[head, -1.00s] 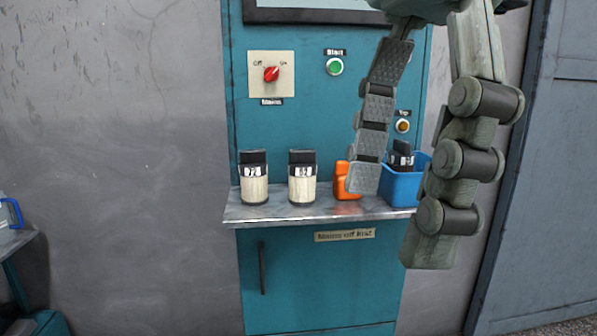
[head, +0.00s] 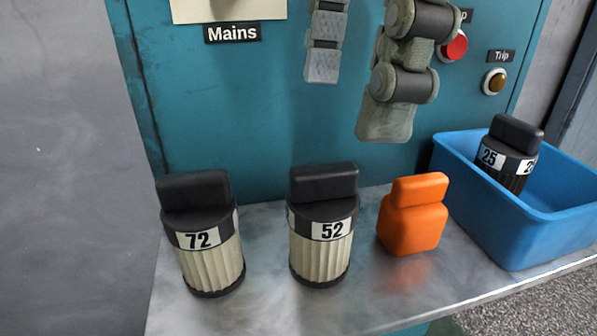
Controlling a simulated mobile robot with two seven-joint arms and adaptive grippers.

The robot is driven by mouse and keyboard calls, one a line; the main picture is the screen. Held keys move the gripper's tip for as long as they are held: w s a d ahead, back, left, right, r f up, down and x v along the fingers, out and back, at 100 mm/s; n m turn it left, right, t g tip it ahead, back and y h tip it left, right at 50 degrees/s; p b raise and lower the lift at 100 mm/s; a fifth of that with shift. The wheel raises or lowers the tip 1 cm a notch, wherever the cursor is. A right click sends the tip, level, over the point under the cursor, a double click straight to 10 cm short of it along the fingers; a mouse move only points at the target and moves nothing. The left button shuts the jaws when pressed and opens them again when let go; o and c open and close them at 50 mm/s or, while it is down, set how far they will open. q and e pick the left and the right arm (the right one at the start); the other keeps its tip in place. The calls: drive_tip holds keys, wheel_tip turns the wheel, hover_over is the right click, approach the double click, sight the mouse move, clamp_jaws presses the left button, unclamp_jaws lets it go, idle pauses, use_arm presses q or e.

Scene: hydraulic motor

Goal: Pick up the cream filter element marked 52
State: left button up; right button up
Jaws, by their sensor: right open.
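The cream filter element marked 52 (head: 320,255) stands upright on the metal shelf, with a black top and a white number label. A like cream filter marked 72 (head: 212,262) stands to its left. My right gripper (head: 355,105) hangs in front of the teal cabinet, above and behind filter 52 in the picture, cut off by the top edge. Its fingers are apart and empty, and it touches no filter. My left gripper is not in view.
An orange block-like object (head: 413,222) stands right of filter 52. A blue bin (head: 545,235) at the right holds a dark filter marked 25 (head: 507,165). The metal shelf (head: 270,310) is bare in front. A red button (head: 455,46) and Trip button (head: 495,81) are on the cabinet.

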sight(324, 167)
drive_tip(key=shift+w+a+f, duration=0.1)
drive_tip(key=shift+w, duration=0.15)
drive_tip(key=shift+f, duration=0.3)
drive_tip(key=f, duration=0.4)
drive_tip(key=a+f, duration=0.1)
drive_tip(key=f, duration=0.2)
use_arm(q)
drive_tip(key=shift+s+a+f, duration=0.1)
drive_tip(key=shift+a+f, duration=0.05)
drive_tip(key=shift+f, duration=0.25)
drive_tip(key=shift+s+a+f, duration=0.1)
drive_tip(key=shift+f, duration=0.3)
use_arm(e)
drive_tip(key=shift+r, duration=0.1)
drive_tip(key=shift+c, duration=0.3)
clamp_jaws()
